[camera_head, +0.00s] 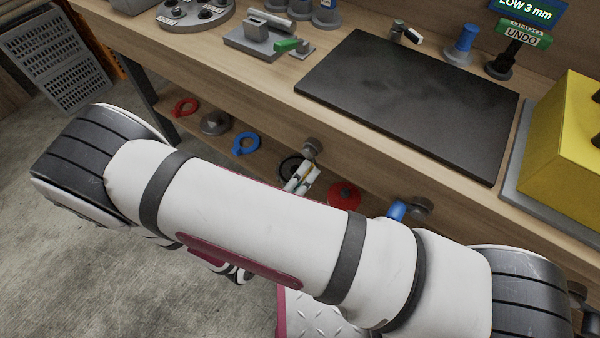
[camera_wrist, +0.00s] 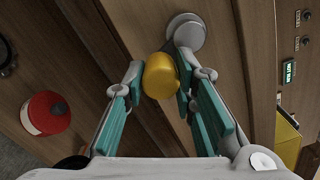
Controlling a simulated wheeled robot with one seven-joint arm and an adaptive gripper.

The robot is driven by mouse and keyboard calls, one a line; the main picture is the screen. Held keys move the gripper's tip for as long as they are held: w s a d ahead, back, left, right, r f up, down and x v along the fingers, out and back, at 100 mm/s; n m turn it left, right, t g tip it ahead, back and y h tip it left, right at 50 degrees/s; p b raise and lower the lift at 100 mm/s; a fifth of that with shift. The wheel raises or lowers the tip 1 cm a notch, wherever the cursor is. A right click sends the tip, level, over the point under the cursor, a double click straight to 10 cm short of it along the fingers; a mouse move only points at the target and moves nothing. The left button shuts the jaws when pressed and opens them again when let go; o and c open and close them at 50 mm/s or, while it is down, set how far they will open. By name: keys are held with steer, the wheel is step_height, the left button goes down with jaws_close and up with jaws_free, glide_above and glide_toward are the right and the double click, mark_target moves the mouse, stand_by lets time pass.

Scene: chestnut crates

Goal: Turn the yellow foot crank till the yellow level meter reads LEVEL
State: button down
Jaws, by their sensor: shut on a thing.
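The yellow foot crank's knob (camera_wrist: 161,77) is in the wrist view, beside a round grey mount (camera_wrist: 186,30) on the wooden front. My gripper (camera_wrist: 160,72) has its two fingers on either side of the yellow knob and is shut on it. In the head view my arm covers the lower middle, and the gripper and yellow crank cannot be made out there. A blue sign (camera_head: 527,10) at the top right reads "LOW 3 mm". I cannot make out a yellow level meter reading.
A red knob (camera_wrist: 46,113) stands beside my gripper. Along the bench front are a red ring (camera_head: 184,107), a blue ring (camera_head: 246,144) and a blue handle (camera_head: 397,211). A black mat (camera_head: 410,105) and yellow block (camera_head: 570,130) lie on the bench top.

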steer(key=shift+s+d+r+n, duration=0.2)
steer(key=shift+d+n, duration=0.1)
steer(key=shift+n, duration=0.6)
steer(key=c, duration=1.3)
jaws_free()
steer(key=shift+a, duration=0.1)
steer(key=v, duration=1.2)
